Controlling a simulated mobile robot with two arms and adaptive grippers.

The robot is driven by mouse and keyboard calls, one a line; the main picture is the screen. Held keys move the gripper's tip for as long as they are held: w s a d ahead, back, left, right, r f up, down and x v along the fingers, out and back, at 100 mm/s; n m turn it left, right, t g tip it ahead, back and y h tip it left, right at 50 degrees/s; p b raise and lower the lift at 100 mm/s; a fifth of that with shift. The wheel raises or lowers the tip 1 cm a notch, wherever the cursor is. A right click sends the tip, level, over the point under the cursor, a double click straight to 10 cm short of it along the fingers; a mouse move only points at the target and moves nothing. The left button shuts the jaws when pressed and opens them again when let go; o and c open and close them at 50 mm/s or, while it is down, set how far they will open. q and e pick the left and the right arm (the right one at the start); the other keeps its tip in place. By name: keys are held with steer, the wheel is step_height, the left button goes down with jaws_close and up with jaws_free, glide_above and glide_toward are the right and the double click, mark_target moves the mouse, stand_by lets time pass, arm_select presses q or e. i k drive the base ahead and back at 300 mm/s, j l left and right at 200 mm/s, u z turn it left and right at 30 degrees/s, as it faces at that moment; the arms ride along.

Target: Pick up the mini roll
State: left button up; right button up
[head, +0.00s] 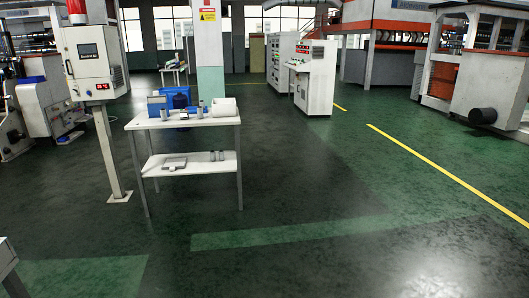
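A white table (181,122) stands some way off, left of centre. A white roll (224,107) lies on its side at the right end of its top. Small grey cylinders (201,110) stand or lie beside it along the top. More small grey cylinders (216,156) stand on the lower shelf. I cannot tell for sure which of these is the mini roll. Neither of my grippers is in view.
A blue box (157,105) and a blue bin (180,98) are on the table. A control box on a post (95,62) stands left of it, a pillar (209,60) behind. A white cabinet (316,78) stands further back. The green floor (300,200) in front is clear.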

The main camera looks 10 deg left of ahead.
mark_target(163, 112)
steer(key=i+l, duration=0.15)
steer(key=i, duration=0.3)
steer(key=i+l, duration=0.15)
steer(key=i, duration=0.35)
steer(key=i+l, duration=0.2)
steer(key=i, duration=0.25)
steer(key=i+l, duration=0.15)
steer(key=i, duration=0.3)
steer(key=i+j, duration=0.25)
steer(key=i, duration=0.25)
steer(key=i+j, duration=0.25)
steer(key=i, duration=0.25)
steer(key=i+j, duration=0.25)
steer(key=i, duration=0.2)
steer(key=i+j, duration=0.25)
steer(key=i, duration=0.25)
steer(key=i+j, duration=0.1)
steer(key=j, duration=0.3)
steer(key=i+j, duration=0.1)
steer(key=j, duration=0.25)
steer(key=i+j, duration=0.15)
steer(key=j, duration=0.25)
steer(key=i+j, duration=0.1)
steer(key=j, duration=0.25)
steer(key=i+j, duration=0.1)
steer(key=j, duration=0.3)
steer(key=i+j, duration=0.1)
steer(key=j, duration=0.25)
